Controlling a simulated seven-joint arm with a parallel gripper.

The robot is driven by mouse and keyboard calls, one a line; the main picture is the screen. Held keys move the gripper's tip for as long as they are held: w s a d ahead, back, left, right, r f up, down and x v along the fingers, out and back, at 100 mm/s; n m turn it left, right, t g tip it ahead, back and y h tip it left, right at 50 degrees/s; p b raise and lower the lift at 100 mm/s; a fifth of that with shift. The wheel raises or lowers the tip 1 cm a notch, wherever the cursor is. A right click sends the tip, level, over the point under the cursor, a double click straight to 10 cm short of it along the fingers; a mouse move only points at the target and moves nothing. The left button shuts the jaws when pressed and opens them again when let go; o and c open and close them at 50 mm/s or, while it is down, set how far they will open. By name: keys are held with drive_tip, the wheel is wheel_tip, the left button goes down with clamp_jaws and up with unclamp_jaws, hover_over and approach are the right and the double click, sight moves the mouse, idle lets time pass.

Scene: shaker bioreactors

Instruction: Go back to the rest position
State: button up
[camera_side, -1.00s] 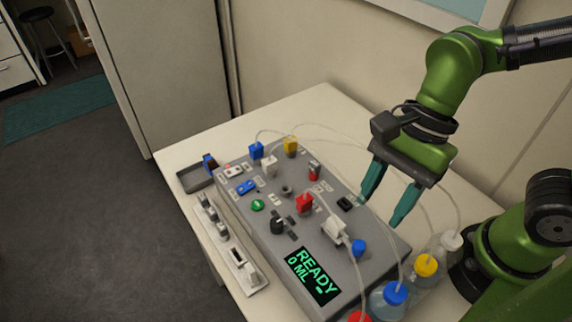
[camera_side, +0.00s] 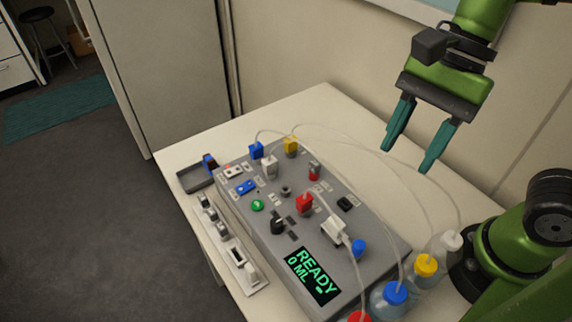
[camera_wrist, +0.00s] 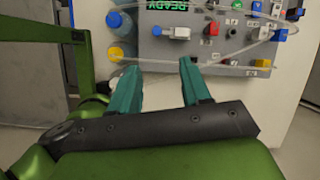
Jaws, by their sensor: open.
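My gripper (camera_side: 406,158) has two teal fingers spread apart with nothing between them. It is raised above the right back part of the table, clear of the grey control box (camera_side: 372,240). In the wrist view, my gripper (camera_wrist: 161,78) points toward the box (camera_wrist: 205,52), which lies beyond the fingertips. The box's screen (camera_side: 314,276) reads READY and 0 ML.
Bottles with a blue cap (camera_side: 396,293), a yellow cap (camera_side: 427,264) and a white cap (camera_side: 452,241) stand at the box's right. Thin clear tubes arc over the box and table. A dark tray (camera_side: 196,180) and a white strip (camera_side: 226,240) lie on the left.

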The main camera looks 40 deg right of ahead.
drive_tip(key=w+d+f+n+t+h, duration=0.1)
drive_tip(key=w+d+n+t, duration=0.1)
drive_tip(key=d+n, duration=0.3)
drive_tip(key=w+d+f+n+t+h, duration=0.1)
drive_tip(key=w+d+n+t, duration=0.2)
drive_tip(key=d+n+t, duration=0.2)
drive_tip(key=d+n, duration=0.1)
drive_tip(key=d, duration=0.1)
drive_tip(key=shift+w+d+t, duration=0.3)
drive_tip(key=shift+w+d, duration=0.05)
